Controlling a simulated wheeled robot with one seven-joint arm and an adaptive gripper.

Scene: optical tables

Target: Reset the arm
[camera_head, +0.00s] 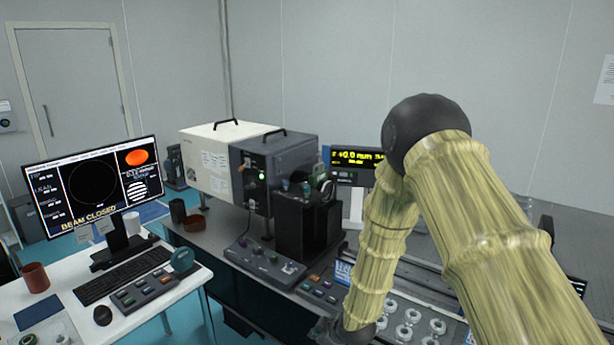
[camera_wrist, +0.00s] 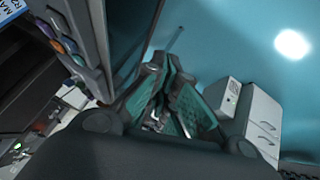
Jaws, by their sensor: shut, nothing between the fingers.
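My arm, in a yellow-green ribbed sleeve with a dark elbow, reaches down across the right half of the head view. My gripper (camera_wrist: 163,78) shows in the wrist view with its dark, green-padded fingers together and nothing between them. It points towards the teal floor (camera_wrist: 235,40), beside the dark edge of a bench. In the head view only a dark part of the wrist shows at the bottom edge, and the fingertips are hidden.
A bench holds a white-and-grey instrument box (camera_head: 220,160), a black unit (camera_head: 307,225) and a button panel (camera_head: 265,262). A white desk at left holds a monitor (camera_head: 95,190) reading "BEAM CLOSED". Round pieces (camera_head: 405,333) lie near my forearm. A white cabinet (camera_wrist: 258,125) stands below.

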